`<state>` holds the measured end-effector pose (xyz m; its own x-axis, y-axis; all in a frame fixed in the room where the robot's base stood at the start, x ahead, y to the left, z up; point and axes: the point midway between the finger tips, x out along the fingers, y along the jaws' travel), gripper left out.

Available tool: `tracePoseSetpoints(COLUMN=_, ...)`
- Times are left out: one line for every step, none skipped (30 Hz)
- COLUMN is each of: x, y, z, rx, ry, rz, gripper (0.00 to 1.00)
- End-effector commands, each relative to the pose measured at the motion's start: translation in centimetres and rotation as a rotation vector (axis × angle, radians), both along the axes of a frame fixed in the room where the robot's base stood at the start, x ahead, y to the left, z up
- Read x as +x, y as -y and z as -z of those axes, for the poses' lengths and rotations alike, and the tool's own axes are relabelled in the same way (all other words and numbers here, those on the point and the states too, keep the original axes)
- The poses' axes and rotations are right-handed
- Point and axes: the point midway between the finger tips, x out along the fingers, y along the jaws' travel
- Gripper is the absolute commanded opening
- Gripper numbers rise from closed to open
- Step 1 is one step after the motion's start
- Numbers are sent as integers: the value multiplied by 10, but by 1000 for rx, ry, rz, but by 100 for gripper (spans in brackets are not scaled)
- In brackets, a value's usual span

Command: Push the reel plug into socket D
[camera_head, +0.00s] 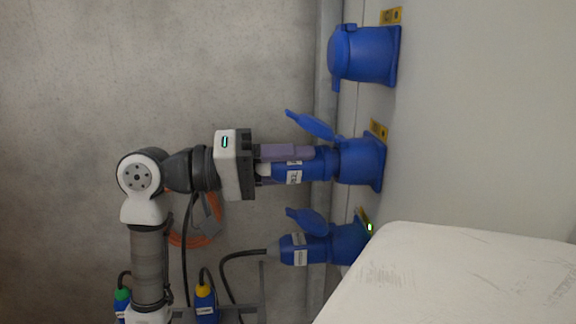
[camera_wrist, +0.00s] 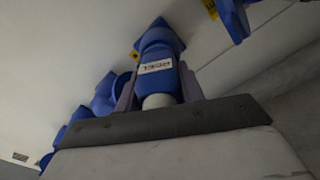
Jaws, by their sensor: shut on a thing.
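The blue reel plug (camera_head: 312,168) has a white label and lies level in the head view. It also shows in the wrist view (camera_wrist: 161,84), where the label appears to read REEL. My gripper (camera_head: 308,160) is shut on the plug, with its grey-purple fingers along the body. The plug's front is at the mouth of the middle blue socket (camera_head: 360,161), in line with it; how deep it sits is hidden. That socket's lid (camera_head: 311,125) stands open. A yellow tag (camera_head: 379,130) is beside the socket; its letter is too small to read.
Another blue socket (camera_head: 365,54) above has its lid shut. The socket below (camera_head: 346,243) holds a blue plug (camera_head: 303,250) with a black cable and shows a green light. A white rounded body (camera_head: 455,280) fills the lower right. An orange cable (camera_head: 190,238) hangs behind my arm.

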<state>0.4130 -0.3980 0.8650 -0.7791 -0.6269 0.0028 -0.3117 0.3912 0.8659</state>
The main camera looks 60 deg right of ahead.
Motion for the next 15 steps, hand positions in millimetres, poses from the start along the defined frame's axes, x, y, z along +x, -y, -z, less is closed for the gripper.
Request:
tracePoseSetpoints(x=-1, y=1, z=0, rx=-1, ry=1, rz=0, gripper=11)
tracePoseSetpoints(x=-1, y=1, z=0, rx=-1, ry=1, rz=0, gripper=11)
tracePoseSetpoints(x=-2, y=1, z=0, rx=-1, ry=1, rz=0, gripper=11)
tracePoseSetpoints(x=-3, y=2, z=0, rx=-1, ry=1, rz=0, gripper=11)
tracePoseSetpoints(x=-3, y=2, z=0, rx=-1, ry=1, rz=0, gripper=11)
tracePoseSetpoints(x=-4, y=3, z=0, rx=-1, ry=1, rz=0, gripper=11)
tracePoseSetpoints(x=-4, y=3, z=0, rx=0, ry=1, rz=1, gripper=11)
tracePoseSetpoints(x=-5, y=3, z=0, rx=0, ry=1, rz=1, gripper=11)
tracePoseSetpoints(x=-5, y=4, z=0, rx=0, ry=1, rz=1, gripper=11)
tracePoseSetpoints(x=-6, y=4, z=0, rx=0, ry=1, rz=1, gripper=11)
tracePoseSetpoints(x=-6, y=5, z=0, rx=0, ry=1, rz=1, gripper=11)
tracePoseSetpoints(x=-7, y=5, z=0, rx=0, ry=1, rz=1, gripper=11)
tracePoseSetpoints(x=-8, y=6, z=0, rx=0, ry=1, rz=1, gripper=11)
tracePoseSetpoints(x=-8, y=6, z=0, rx=0, ry=1, rz=1, gripper=11)
tracePoseSetpoints(x=-9, y=7, z=0, rx=0, ry=1, rz=1, gripper=11)
